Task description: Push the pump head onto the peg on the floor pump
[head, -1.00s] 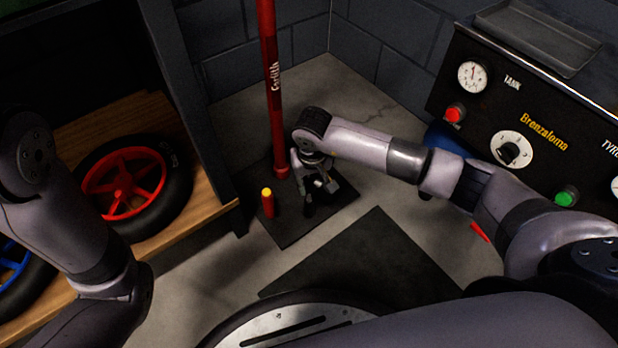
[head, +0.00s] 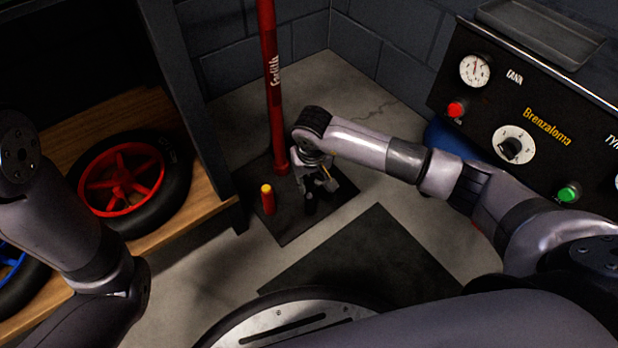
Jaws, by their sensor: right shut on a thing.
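The red floor pump (head: 271,95) stands upright on a dark base plate (head: 290,228) on the floor. A short red peg with a yellow top (head: 268,200) stands upright on the plate, left of my right gripper. My right gripper (head: 313,190) points down over the plate, to the right of the pump tube and the peg. It is shut on a small dark thing, seemingly the pump head (head: 311,207), mostly hidden by the fingers. That thing is apart from the peg. My left arm is at the left edge; its gripper is out of view.
A wooden shelf (head: 185,228) at the left holds a red-rimmed wheel (head: 124,187) and part of a blue one. A black control panel (head: 500,105) with a gauge and buttons is at the right. A dark mat (head: 365,262) lies on the floor in front of the pump.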

